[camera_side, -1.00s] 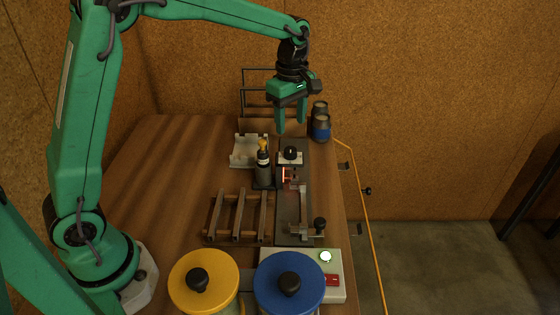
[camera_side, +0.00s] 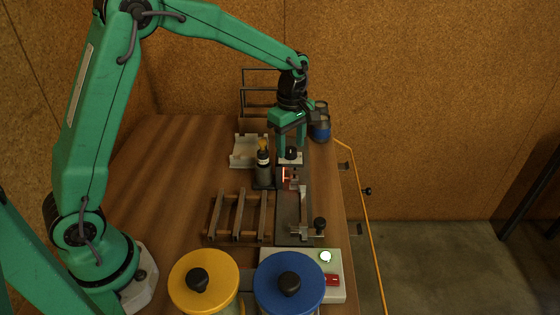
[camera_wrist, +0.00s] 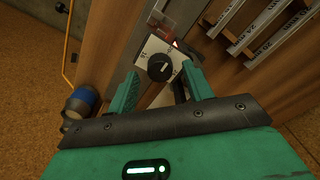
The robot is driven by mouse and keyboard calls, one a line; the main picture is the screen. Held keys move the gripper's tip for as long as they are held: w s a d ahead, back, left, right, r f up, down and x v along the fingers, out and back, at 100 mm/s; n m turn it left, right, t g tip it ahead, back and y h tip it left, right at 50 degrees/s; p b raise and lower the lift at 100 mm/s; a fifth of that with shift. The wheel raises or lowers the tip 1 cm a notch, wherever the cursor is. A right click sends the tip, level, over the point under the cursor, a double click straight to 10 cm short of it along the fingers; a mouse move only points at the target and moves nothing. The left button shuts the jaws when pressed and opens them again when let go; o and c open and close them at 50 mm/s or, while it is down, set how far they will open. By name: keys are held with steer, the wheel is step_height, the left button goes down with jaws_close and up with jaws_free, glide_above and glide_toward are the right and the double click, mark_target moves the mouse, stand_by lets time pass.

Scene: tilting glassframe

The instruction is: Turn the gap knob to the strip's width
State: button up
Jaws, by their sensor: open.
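The gap knob (camera_wrist: 159,67) is a black round knob with a pale mark, on a white dial plate (camera_wrist: 153,47) with printed marks. In the side view the knob (camera_side: 291,153) sits at the far end of the dark fixture (camera_side: 293,222). My gripper (camera_side: 290,152) is open above the knob, pointing down. In the wrist view the green fingers of my gripper (camera_wrist: 160,85) stand apart to either side of the knob, not visibly touching it. A red-lit slot (camera_side: 284,174) shows just in front of the dial. I cannot make out a strip for certain.
A dark bottle with a yellow tip (camera_side: 263,165) stands close left of the fixture. A wooden rack (camera_side: 238,217) lies left of it, its slots labelled in the wrist view. Blue-banded jars (camera_side: 321,128) stand behind right. Yellow (camera_side: 204,283) and blue (camera_side: 289,284) lids are in front.

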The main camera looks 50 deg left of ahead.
steer(key=shift+f, duration=0.5)
steer(key=c, duration=1)
